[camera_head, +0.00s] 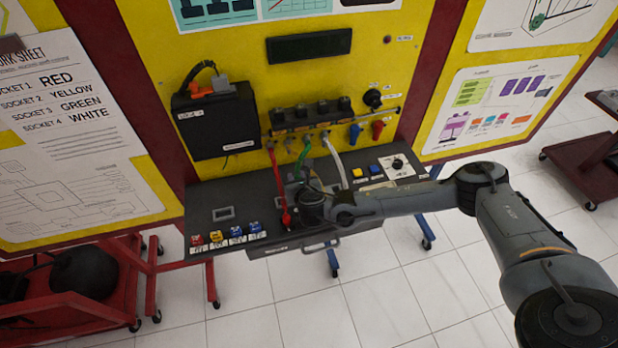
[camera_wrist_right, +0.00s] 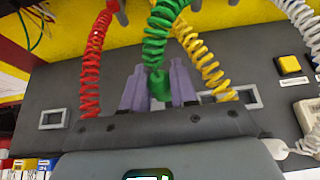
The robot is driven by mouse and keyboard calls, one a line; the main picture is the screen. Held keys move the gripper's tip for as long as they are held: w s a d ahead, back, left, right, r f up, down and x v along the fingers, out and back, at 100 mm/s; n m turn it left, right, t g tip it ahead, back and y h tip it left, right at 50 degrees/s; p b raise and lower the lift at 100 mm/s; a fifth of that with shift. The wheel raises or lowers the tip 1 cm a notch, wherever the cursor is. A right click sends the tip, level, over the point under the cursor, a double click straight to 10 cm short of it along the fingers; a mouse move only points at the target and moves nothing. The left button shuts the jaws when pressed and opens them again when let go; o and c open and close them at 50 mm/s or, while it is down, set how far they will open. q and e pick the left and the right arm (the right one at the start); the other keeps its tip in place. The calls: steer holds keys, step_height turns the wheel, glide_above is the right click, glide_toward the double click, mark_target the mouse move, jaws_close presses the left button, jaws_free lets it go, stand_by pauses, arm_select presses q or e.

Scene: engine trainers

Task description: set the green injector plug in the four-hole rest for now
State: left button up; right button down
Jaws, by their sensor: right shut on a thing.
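My right gripper (camera_head: 308,196) is over the sloping grey console (camera_head: 232,190), mostly hidden by its own wrist in the head view. In the right wrist view its two purple fingers (camera_wrist_right: 160,90) are shut on the green injector plug (camera_wrist_right: 159,84). The plug's coiled green cable (camera_wrist_right: 158,35) rises from it and also shows in the head view (camera_head: 302,152). The plug's tip is hidden by the gripper body. I cannot clearly pick out the four-hole rest; the area under my gripper is hidden. My left gripper is not in view.
A red cable (camera_head: 274,170) runs down to a red plug (camera_head: 287,219) left of my gripper. Yellow (camera_wrist_right: 200,50) and white (camera_wrist_right: 298,22) coiled cables hang to the right, close by. Small coloured blocks (camera_head: 216,237) stand at the console's front left. Buttons (camera_head: 375,169) are at the right.

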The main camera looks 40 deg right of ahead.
steer(key=shift+s+d+f+b, duration=0.15)
steer(key=shift+d+f+b, duration=0.15)
steer(key=shift+f, duration=0.2)
step_height(320, 180, down, 2)
steer(key=shift+a+b, duration=0.1)
steer(key=shift+b, duration=0.65)
steer(key=shift+f+b, duration=0.7)
steer(key=shift+f, duration=0.2)
steer(key=shift+f+b, duration=0.25)
steer(key=shift+b, duration=0.05)
steer(key=shift+f, duration=0.1)
steer(key=shift+f+b, duration=0.75)
steer(key=shift+b, duration=0.2)
steer(key=c, duration=1.1)
jaws_free()
